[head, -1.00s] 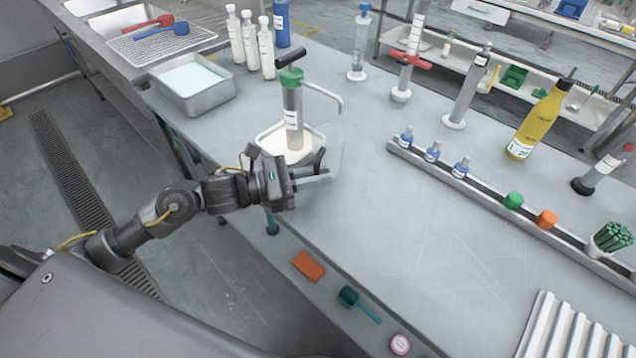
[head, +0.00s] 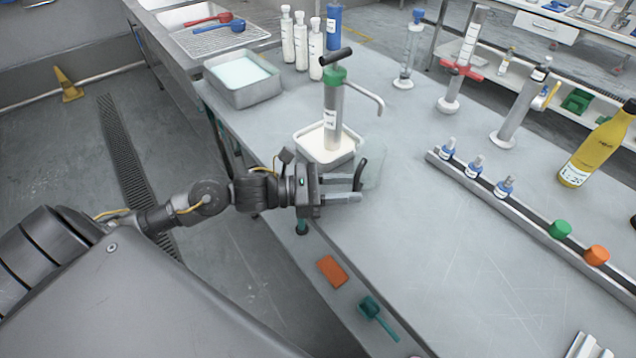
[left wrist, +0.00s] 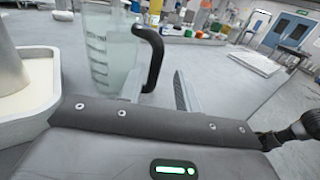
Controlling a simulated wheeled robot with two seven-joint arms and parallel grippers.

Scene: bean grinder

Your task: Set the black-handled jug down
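The clear jug (head: 373,172) stands upright on the grey table, just right of the white tray under the pump. Its black handle (head: 360,174) faces my left gripper (head: 352,189). In the left wrist view the jug (left wrist: 108,50) shows measuring marks, and its black handle (left wrist: 153,58) hangs toward the space between my fingers. The two fingers of the left gripper (left wrist: 160,92) are apart, with a clear gap, and do not press on the handle. My right gripper is in neither view.
A pump bottle (head: 333,110) stands in a white tray (head: 310,150) close behind the gripper. A metal pan (head: 245,97) and several white bottles are farther back. The table in front of the jug is clear.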

